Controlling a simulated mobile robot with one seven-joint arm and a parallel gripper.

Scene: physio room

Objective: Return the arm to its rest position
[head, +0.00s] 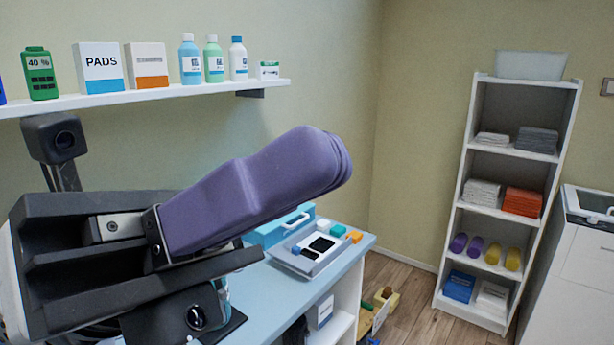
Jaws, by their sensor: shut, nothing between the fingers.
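My gripper (338,165) fills the left and middle of the head view, close to the camera. Its black body is at the lower left, and its thick purple fingers point right and slightly up. The fingers lie together, with two edges showing at the tip, and I see nothing held. They are in the air in front of the wall and the blue worktop (335,285), and hide part of that worktop. A small black camera of mine stands above the gripper body. The rest of my arm is mostly out of view.
A wall shelf (190,93) with bottles and boxes runs above the gripper. A grey tray (312,262) with small items and a light-blue case (280,228) stand on the worktop. A white shelf unit (472,130) and white cabinet (565,290) are right. A bin (385,300) is on the floor.

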